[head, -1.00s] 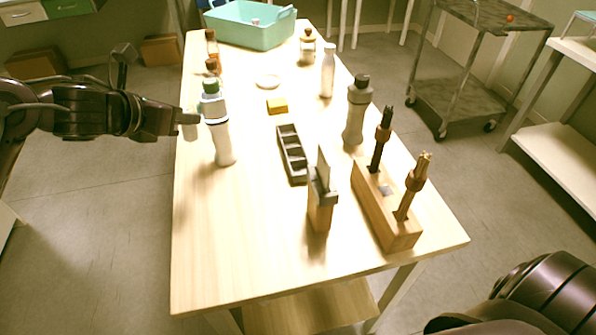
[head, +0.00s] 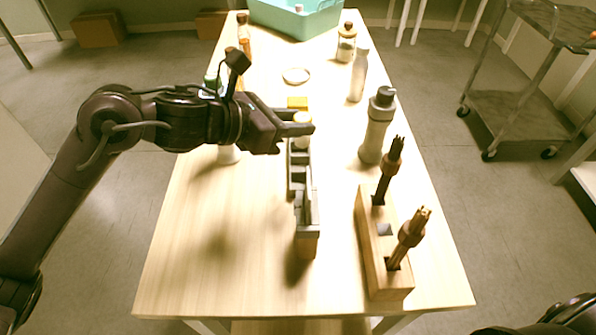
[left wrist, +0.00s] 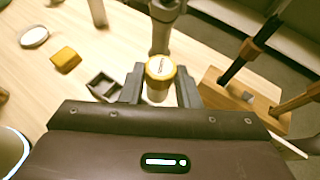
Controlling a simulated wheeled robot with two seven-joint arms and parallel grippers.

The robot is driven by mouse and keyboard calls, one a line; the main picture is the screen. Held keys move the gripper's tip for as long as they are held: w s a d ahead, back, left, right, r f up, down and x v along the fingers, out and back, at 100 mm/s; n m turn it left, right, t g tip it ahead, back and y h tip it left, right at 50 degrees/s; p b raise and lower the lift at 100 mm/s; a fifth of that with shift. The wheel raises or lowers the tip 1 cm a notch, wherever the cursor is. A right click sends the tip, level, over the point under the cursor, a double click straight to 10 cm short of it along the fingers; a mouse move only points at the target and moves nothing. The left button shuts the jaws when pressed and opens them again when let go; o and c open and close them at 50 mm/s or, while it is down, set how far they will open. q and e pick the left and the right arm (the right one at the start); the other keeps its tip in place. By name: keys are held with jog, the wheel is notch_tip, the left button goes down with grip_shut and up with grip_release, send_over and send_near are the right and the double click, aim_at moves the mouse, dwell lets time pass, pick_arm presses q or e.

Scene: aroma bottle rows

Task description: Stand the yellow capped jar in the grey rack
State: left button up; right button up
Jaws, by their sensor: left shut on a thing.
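The yellow capped jar (left wrist: 160,70) is between the fingers of my left gripper (left wrist: 158,88), which is shut on it. In the left wrist view its round cap with a pale label faces the camera. In the head view the jar (head: 302,136) is partly hidden by my left gripper (head: 308,124) and appears upright over the far end of the grey rack (head: 291,180). The rack also shows in the left wrist view (left wrist: 100,88), left of the jar, with an open compartment visible. I cannot tell the exact height of the jar above the rack. My right gripper is out of view.
A wooden block (head: 370,255) with two dark tools stands right of the rack. A grey bottle (head: 376,130) and a white bottle (head: 358,78) stand farther back. A yellow block (head: 297,103) lies behind the rack. The table's front left is clear.

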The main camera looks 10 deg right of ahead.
pick_arm(q)
notch_tip(320, 180, down, 13)
jog(key=shift+r, duration=0.1)
jog(key=shift+f, duration=0.2)
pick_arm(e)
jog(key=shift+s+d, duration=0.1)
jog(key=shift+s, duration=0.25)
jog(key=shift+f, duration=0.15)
pick_arm(q)
jog(key=o, duration=1)
jog(key=shift+o, duration=0.2)
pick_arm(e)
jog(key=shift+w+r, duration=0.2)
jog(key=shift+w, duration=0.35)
